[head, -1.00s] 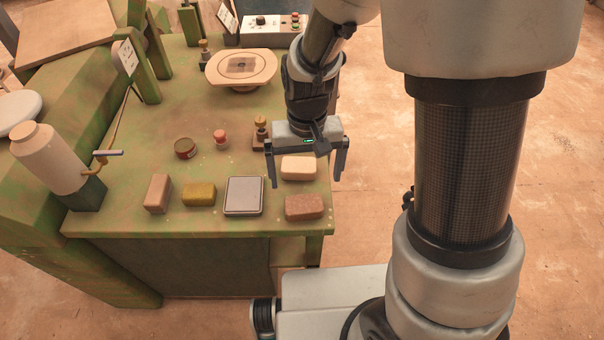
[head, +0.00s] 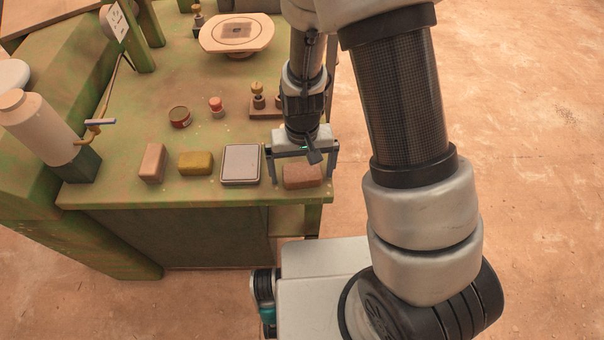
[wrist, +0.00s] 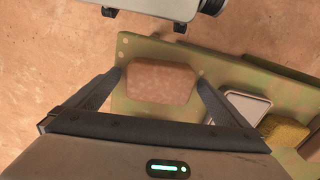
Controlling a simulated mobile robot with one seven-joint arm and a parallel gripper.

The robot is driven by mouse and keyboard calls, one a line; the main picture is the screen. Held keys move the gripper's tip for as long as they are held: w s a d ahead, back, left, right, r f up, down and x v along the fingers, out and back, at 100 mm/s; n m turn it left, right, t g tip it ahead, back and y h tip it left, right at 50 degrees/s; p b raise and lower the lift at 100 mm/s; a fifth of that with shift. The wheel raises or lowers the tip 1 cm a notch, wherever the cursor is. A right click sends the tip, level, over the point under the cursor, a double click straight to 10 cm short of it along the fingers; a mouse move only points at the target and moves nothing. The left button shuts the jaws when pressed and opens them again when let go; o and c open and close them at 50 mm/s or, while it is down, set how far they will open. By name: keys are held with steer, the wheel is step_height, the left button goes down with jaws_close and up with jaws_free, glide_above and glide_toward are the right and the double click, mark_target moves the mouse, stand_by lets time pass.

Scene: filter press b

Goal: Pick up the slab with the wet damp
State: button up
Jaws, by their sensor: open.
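A mottled reddish-brown slab (head: 303,176) lies near the front right corner of the green table. In the wrist view this slab (wrist: 160,82) sits between the fingertips, with its surface patchy; I cannot tell for sure whether it is damp. My gripper (head: 302,180) is open, pointing down, with one finger on each side of it; contact is not clear. A pinkish-tan block (head: 152,162) and an olive-yellow block (head: 195,163) lie to the left. The cream block seen earlier is hidden behind my gripper.
A grey-topped square plate (head: 240,164) lies close left of my gripper. A small round tin (head: 179,117), a red-topped piece (head: 217,106) and a stand with brass knobs (head: 262,104) are behind. The table's front edge (head: 200,202) is close.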

steer(key=shift+c, duration=0.3)
steer(key=c, duration=1.4)
